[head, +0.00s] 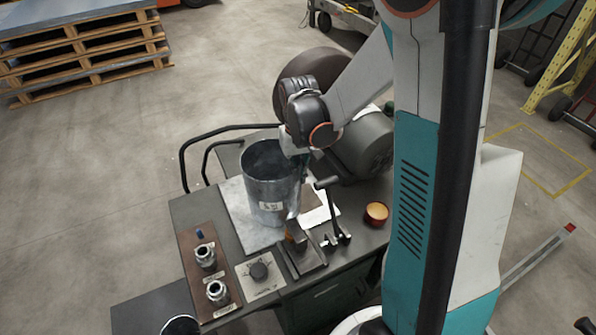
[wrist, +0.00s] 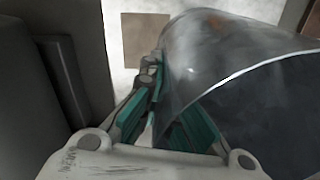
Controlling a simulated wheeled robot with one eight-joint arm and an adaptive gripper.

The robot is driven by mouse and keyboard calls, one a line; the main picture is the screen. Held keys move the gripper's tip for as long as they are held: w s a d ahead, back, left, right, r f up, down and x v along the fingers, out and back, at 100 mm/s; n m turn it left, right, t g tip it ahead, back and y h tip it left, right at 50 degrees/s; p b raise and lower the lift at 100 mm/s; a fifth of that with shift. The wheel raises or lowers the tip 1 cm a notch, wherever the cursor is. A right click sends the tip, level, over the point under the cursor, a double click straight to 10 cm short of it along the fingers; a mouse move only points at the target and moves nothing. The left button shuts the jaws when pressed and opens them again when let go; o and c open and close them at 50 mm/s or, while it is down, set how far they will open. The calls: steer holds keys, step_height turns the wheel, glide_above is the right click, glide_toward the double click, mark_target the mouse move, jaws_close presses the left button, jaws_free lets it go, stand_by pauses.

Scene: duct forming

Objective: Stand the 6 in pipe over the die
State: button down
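A grey metal pipe (head: 270,190) with a small white label stands upright over the left part of the bench. I cannot read the label, and I cannot tell whether the pipe's foot rests on the pale plate (head: 238,215). My gripper (head: 302,172) is at the right side of the pipe's top rim. In the wrist view the pipe (wrist: 225,45) is large and curved. The teal fingers of my gripper (wrist: 157,88) look closed together on either side of its wall near the rim. I cannot make out the die; the pipe may hide it.
A clamp tool (head: 335,232) and an orange cup (head: 377,213) are right of the pipe. A dark round machine (head: 360,148) stands behind.

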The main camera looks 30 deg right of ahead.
steer(key=shift+f, duration=0.35)
steer(key=c, duration=1.7)
jaws_free()
steer(key=shift+r, duration=0.1)
step_height(320, 180, up, 12)
steer(key=shift+f, duration=0.1)
